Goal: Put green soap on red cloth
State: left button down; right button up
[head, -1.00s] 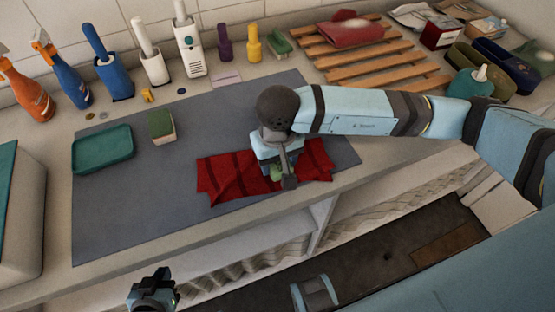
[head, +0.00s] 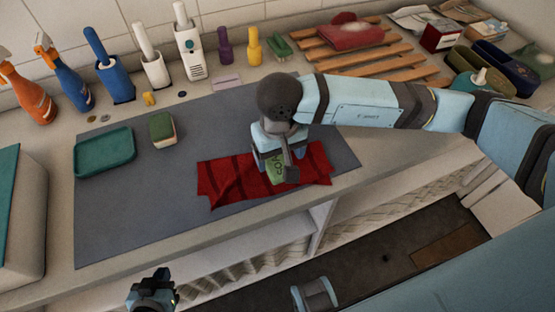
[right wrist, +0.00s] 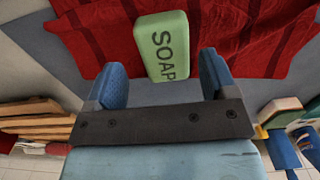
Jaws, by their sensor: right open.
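The green soap (head: 275,167) lies on the red cloth (head: 225,180), which is spread with folds on the grey mat near the counter's front edge. In the right wrist view the soap (right wrist: 162,45) shows its lettered face, with the red cloth (right wrist: 265,40) around its far part. My right gripper (head: 278,172) is over the cloth at the soap. In the wrist view its blue fingers (right wrist: 208,75) stand apart, with gaps on both sides of the soap. My left gripper (head: 152,292) is low at the front, off the counter; its jaws are unclear.
A teal tray (head: 104,152) and a green-and-cream sponge (head: 161,129) lie on the grey mat (head: 130,215). Spray bottles (head: 62,75) and brush holders (head: 114,78) line the back wall. A wooden rack (head: 375,65) is at the back right. The mat's front left is clear.

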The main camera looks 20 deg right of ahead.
aim_at(277, 162)
notch_tip(277, 162, up, 9)
jog(key=shift+a, duration=0.2)
dwell(0.5)
